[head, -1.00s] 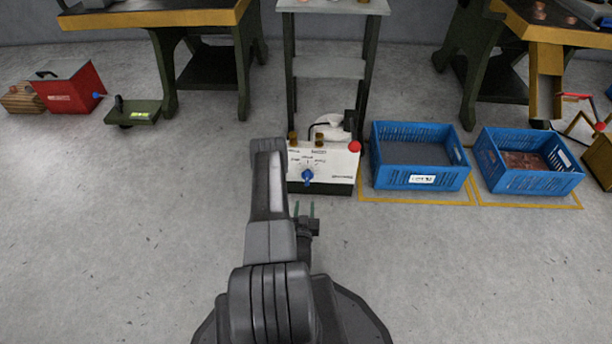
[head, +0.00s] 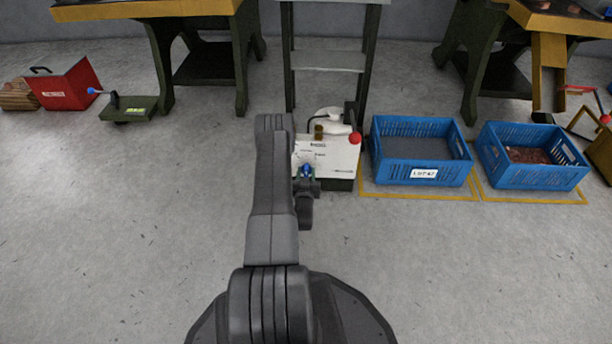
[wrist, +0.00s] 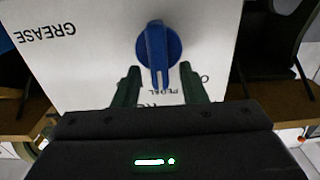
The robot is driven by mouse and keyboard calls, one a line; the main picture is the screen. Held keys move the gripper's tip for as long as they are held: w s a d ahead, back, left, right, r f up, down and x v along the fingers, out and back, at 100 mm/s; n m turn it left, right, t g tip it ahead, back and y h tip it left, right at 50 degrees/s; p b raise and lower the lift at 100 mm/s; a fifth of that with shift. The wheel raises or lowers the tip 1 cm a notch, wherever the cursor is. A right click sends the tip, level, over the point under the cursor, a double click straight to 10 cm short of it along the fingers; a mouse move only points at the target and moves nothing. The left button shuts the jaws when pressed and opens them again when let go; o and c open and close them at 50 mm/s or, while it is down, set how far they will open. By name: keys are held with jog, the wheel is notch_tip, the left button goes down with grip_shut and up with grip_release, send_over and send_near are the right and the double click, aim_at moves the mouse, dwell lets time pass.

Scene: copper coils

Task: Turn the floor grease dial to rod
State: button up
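The grease dial is a blue knob (wrist: 158,50) on the white face of a floor unit (head: 335,158). In the wrist view its pale-marked pointer end is toward the word PEDAL, between my fingers' tips. The word GREASE shows upside down at the left; other labels are partly hidden. My gripper (wrist: 158,75) is open, its two green fingers on either side of the pointer end with gaps; I cannot tell whether they touch it. In the head view the knob (head: 307,170) is mostly behind my gripper (head: 306,178).
Two blue crates, one (head: 420,178) nearer and one (head: 535,178) further right, stand on yellow floor markings right of the unit. A shelf stand (head: 328,62) is behind it. A red box (head: 68,88) and a green pedal (head: 128,110) are at left. The floor in front is clear.

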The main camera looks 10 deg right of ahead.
grip_shut()
dwell(0.3)
jog(key=shift+s+d+f+m, duration=0.1)
jog(key=shift+d+m, duration=0.1)
jog(key=shift+m, duration=1.05)
jog(key=shift+s+d+f+m, duration=0.1)
jog(key=shift+d+m, duration=0.05)
jog(key=shift+m, duration=1.15)
jog(key=shift+d+m, duration=0.2)
jog(key=shift+m, duration=1.05)
grip_release()
